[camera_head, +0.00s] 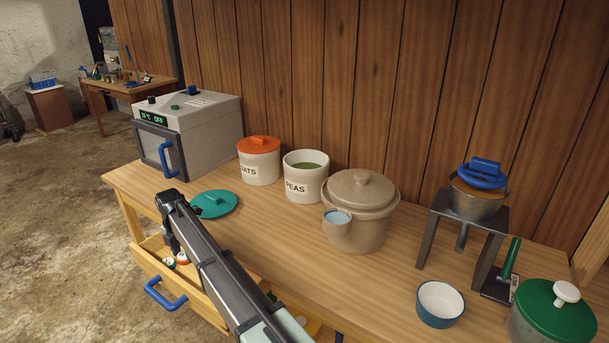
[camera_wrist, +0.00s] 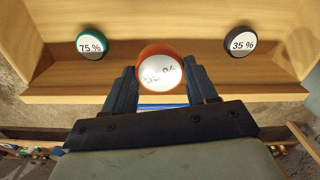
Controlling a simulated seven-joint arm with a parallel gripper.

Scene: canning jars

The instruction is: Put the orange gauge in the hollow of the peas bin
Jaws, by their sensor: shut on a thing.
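The orange gauge (camera_wrist: 160,71) sits between the two fingers of my gripper (camera_wrist: 160,78) in the wrist view, its white face showing a percent figure that I cannot fully read. My gripper is shut on it, low over the open drawer. In the head view the orange gauge (camera_head: 183,260) shows just below my gripper (camera_head: 174,247). The peas bin (camera_head: 316,188) is a white jar labelled PEAS on the bench, standing open with green contents (camera_head: 308,167). I cannot make out the hollow's shape. A teal lid (camera_head: 214,204) lies on the bench left of the bin.
The drawer (camera_head: 205,303) also holds a green 75 % gauge (camera_wrist: 89,44) and a dark 35 % gauge (camera_wrist: 241,40). An orange-lidded oats bin (camera_head: 258,166) stands left of the peas bin, a beige crock (camera_head: 362,205) right of it. An oven (camera_head: 195,130) stands at the left.

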